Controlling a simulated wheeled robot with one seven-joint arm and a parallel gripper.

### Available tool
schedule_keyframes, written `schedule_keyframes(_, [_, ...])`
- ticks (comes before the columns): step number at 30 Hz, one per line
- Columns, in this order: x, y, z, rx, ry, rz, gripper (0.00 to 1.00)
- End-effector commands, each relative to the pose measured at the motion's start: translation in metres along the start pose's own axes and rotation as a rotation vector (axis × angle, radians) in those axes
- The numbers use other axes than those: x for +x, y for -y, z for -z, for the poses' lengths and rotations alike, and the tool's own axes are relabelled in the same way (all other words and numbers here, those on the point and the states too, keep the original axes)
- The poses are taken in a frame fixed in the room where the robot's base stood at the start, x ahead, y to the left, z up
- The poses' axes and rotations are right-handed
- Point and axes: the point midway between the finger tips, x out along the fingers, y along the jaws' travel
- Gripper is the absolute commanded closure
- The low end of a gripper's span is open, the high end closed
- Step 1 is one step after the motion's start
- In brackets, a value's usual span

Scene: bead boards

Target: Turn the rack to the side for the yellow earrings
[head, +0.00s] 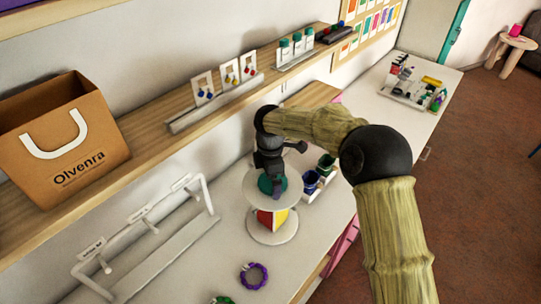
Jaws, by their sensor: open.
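The round rack stands on the white counter, with a pale top disc (257,195), a pale base disc (272,233) and coloured panels between them. A red panel (264,217) and a yellow panel (281,217) face the camera; its other sides are hidden. A teal knob (265,185) sits on top. My gripper (272,187) points down at the knob, its open fingers at or beside it; contact is unclear.
A paper bag (95,165) and small green-topped bottles (297,44) stand on the shelf above. A white bar stand (165,250) is left of the rack. Blue and green cups (311,181) stand close at right. A purple bead ring (254,275) lies in front.

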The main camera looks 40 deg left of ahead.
Motion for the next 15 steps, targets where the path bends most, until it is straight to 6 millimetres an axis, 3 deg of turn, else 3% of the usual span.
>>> schedule_keyframes(5, [-0.025, -0.001, 0.0, 0.002, -0.001, -0.006, 0.0])
schedule_keyframes(15, [-0.093, -0.001, 0.0, 0.001, -0.001, -0.006, 0.0])
